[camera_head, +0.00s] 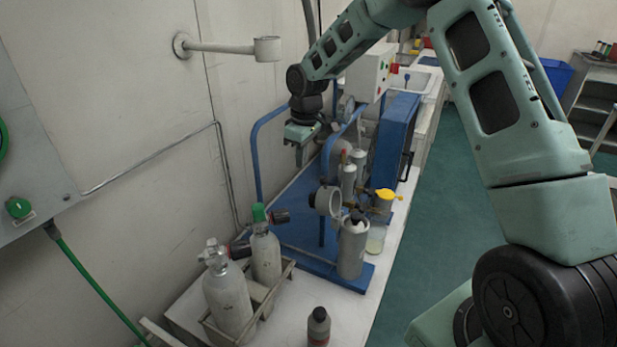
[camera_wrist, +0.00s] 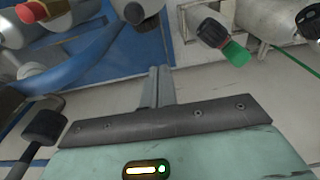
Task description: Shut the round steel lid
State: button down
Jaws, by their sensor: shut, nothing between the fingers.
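A round grey metal piece (camera_head: 323,202) sits among the fittings at the front of the blue frame in the head view. It may be the round steel lid, but I cannot tell for certain, nor whether it is open. Other round grey parts farther back are partly hidden by the frame and my arm. My gripper (camera_head: 299,159) is shut and empty, pointing down above the blue panel near the wall, apart from the round piece. In the wrist view my gripper's fingers (camera_wrist: 158,86) are together with nothing between them. I cannot make out a lid there.
Gas cylinders (camera_head: 228,298) stand in a tray by the wall. A grey canister (camera_head: 352,248), a yellow-topped fitting (camera_head: 386,195) and a small dark bottle (camera_head: 318,327) stand nearby. Blue rails (camera_head: 256,150) rise beside my gripper. The green floor (camera_head: 440,210) at right is clear.

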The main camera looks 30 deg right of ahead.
aim_at(327, 196)
jog(key=f, duration=0.3)
jog(key=s+f+p, duration=0.1)
jog(key=f, duration=0.1)
jog(key=s+d+f+p, duration=0.1)
jog(key=f, duration=0.2)
jog(key=shift+f, duration=0.3)
jog(key=shift+s+d, duration=0.25)
jog(key=shift+s, duration=0.05)
jog(key=shift+d+r, duration=0.1)
jog(key=shift+s+d+r+t, duration=0.1)
jog(key=shift+s+r+t, duration=0.1)
jog(key=shift+s+t, duration=0.1)
